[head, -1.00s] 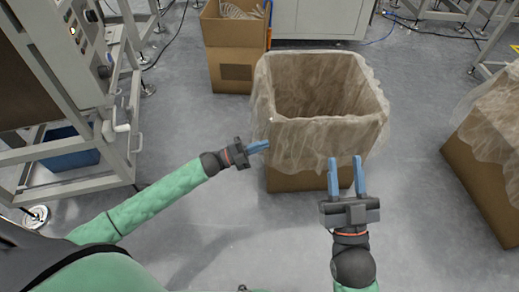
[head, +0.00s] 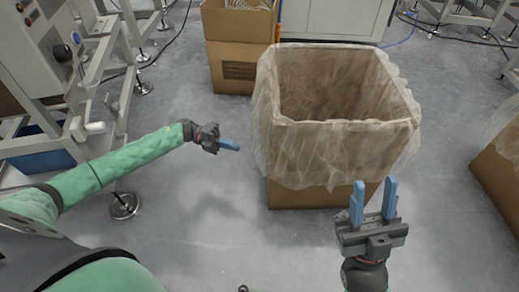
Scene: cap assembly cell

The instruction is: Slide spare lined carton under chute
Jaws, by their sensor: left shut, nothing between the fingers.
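A large open carton (head: 320,194) stands on the floor in front of me, with a translucent plastic liner (head: 345,152) folded over its rim. It looks empty inside. My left gripper (head: 236,147) is shut and empty, a little to the left of the carton and apart from it. My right gripper (head: 373,188) is open, its two blue fingers upright in front of the carton's near right side. I cannot tell whether those fingers touch the liner. No chute can be made out clearly.
Another lined carton (head: 497,170) is cut off at the right edge. Stacked brown cartons (head: 233,67) stand behind, left of a white cabinet (head: 330,18). A grey machine frame (head: 95,95) with a blue bin (head: 38,155) fills the left. The near floor is clear.

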